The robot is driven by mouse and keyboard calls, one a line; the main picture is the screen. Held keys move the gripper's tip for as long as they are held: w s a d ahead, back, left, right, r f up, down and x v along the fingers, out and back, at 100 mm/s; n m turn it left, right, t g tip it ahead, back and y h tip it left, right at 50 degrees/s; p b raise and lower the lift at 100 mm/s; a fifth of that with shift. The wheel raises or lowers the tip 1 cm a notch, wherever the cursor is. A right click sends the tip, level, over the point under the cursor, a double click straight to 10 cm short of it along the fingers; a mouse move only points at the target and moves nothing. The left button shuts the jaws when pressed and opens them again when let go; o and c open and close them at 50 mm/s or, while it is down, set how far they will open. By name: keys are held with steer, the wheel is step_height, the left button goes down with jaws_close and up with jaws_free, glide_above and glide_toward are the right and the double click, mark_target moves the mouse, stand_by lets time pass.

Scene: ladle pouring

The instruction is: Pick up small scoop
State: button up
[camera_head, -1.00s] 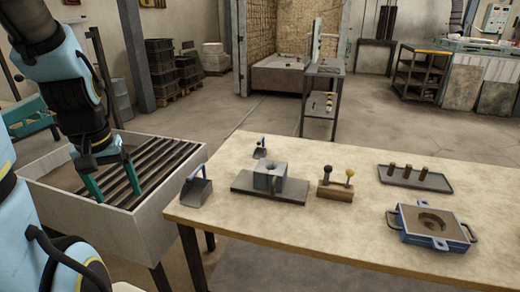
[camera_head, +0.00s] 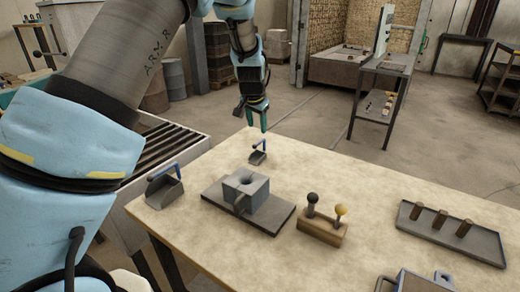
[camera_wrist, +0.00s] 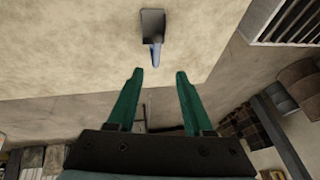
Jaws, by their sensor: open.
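The small scoop (camera_head: 257,157) lies near the far edge of the table, a dark pan with a blue handle. In the wrist view the small scoop (camera_wrist: 152,25) is at the top middle, its blue handle pointing down toward my gripper. My gripper (camera_head: 257,122) is above the far table edge, over and slightly behind the small scoop, apart from it. In the wrist view my gripper (camera_wrist: 160,74) shows two green fingers spread apart with nothing between them. A larger scoop (camera_head: 164,188) with a blue handle stands at the table's left edge.
A grey block with a hole (camera_head: 246,191) sits on a dark plate in front of the small scoop. A wooden block with two knobs (camera_head: 322,228) is to its right. A tray (camera_head: 450,235) with dark cylinders lies farther right. The table's back right is clear.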

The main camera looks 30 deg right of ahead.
mark_target(260, 142)
steer(key=p+x, duration=0.1)
steer(key=x, duration=0.4)
steer(key=shift+s+p+x, duration=0.15)
steer(key=shift+p+x, duration=0.65)
steer(key=shift+x, duration=0.5)
steer(key=shift+s+p+x, duration=0.15)
steer(key=shift+p+x, duration=0.65)
steer(key=shift+x, duration=0.55)
jaws_close()
